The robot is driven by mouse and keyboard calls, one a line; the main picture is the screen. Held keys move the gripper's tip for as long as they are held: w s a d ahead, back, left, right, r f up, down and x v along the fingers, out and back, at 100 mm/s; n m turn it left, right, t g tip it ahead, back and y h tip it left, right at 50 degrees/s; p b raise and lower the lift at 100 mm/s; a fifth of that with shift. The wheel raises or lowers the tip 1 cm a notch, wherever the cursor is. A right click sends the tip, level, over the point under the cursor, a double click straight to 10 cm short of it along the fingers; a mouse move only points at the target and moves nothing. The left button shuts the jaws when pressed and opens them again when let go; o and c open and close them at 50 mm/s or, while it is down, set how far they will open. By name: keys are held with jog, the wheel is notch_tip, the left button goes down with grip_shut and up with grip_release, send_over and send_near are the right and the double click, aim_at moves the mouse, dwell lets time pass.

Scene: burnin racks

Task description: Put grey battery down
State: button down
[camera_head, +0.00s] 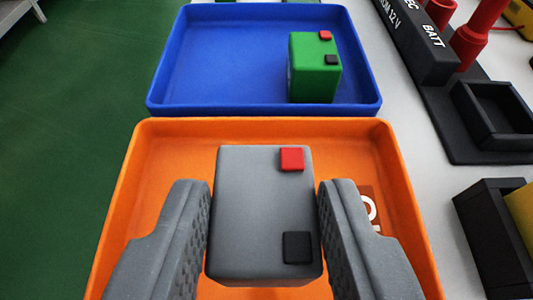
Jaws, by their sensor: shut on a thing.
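The grey battery (250,210) is a grey block with a red terminal and a black terminal on its top face. My gripper (265,225) is shut on it, with one dark grey finger against its left side and one against its right. The battery is seen over the orange tray (265,128). Its underside is hidden, so I cannot tell whether it touches the tray floor. No other battery shows in the visible part of the orange tray.
A blue tray (225,105) lies just beyond the orange one and holds a green battery (312,75) at its right. Black holders (495,118) and a black panel lettered BATT (425,40) stand at the right on the light table. Green floor (75,110) shows at left.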

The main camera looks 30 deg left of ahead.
aim_at(267, 284)
jog(key=shift+w+a+f, duration=0.1)
jog(key=shift+w+a, duration=0.1)
jog(key=shift+w, duration=0.2)
notch_tip(267, 284, down, 4)
jog(key=shift+r+b, duration=0.2)
jog(key=shift+b, duration=0.85)
jog(key=shift+r, duration=0.1)
jog(key=c, duration=1)
grip_release()
jog(key=p+v, duration=0.2)
jog(key=v, duration=1)
jog(key=shift+p, duration=0.3)
jog(key=shift+s+r, duration=0.1)
jog(key=shift+s, duration=0.05)
